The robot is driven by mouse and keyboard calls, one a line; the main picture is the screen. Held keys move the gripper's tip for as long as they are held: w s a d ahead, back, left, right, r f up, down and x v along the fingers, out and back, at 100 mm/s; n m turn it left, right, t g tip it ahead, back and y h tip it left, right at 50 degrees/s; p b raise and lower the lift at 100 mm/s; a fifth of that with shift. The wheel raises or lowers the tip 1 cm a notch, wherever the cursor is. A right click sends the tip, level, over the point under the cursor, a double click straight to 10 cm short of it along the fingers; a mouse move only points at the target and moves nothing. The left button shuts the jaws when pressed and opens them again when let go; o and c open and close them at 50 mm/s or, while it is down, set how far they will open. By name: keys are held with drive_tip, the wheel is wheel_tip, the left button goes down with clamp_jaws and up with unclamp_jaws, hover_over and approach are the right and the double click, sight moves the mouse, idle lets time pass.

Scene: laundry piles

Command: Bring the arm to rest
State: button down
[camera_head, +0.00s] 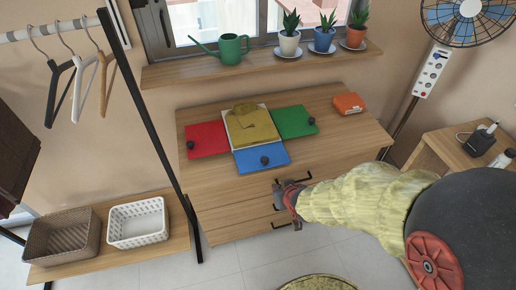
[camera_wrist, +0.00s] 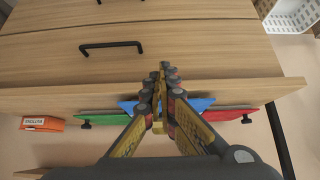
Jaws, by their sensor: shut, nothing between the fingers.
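My gripper (camera_head: 286,196) is in front of the dresser (camera_head: 215,219), near its drawer handles, with my arm reaching in from the right in the head view. In the wrist view my gripper (camera_wrist: 164,72) has its fingers together and nothing between them. A folding board with red (camera_head: 207,139), green (camera_head: 294,122) and blue (camera_head: 262,157) flaps lies on the dresser top. A folded mustard-yellow garment (camera_head: 252,126) lies on its middle. The wrist view shows the board's edge beyond the fingers, mostly hidden. I cannot tell whether my gripper touches the dresser front.
An orange box (camera_head: 348,104) sits at the dresser's back right. A rack with hangers (camera_head: 80,72), a brown basket (camera_head: 62,238) and a white basket (camera_head: 138,222) stands left. A shelf (camera_head: 200,69) holds plants and a watering can (camera_head: 231,48). A side table (camera_head: 447,148) stands right.

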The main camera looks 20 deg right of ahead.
drive_tip(key=s+d+g, duration=0.1)
drive_tip(key=s+g, duration=0.3)
drive_tip(key=s, duration=0.5)
drive_tip(key=s+a+r+p, duration=0.1)
drive_tip(key=s+r+p, duration=0.2)
drive_tip(key=r, duration=1.2)
drive_tip(key=s+a+r+t+p, duration=0.1)
drive_tip(key=s+r+p, duration=0.2)
drive_tip(key=r, duration=1.2)
drive_tip(key=shift+s+a+t, duration=0.25)
drive_tip(key=shift+t, duration=0.05)
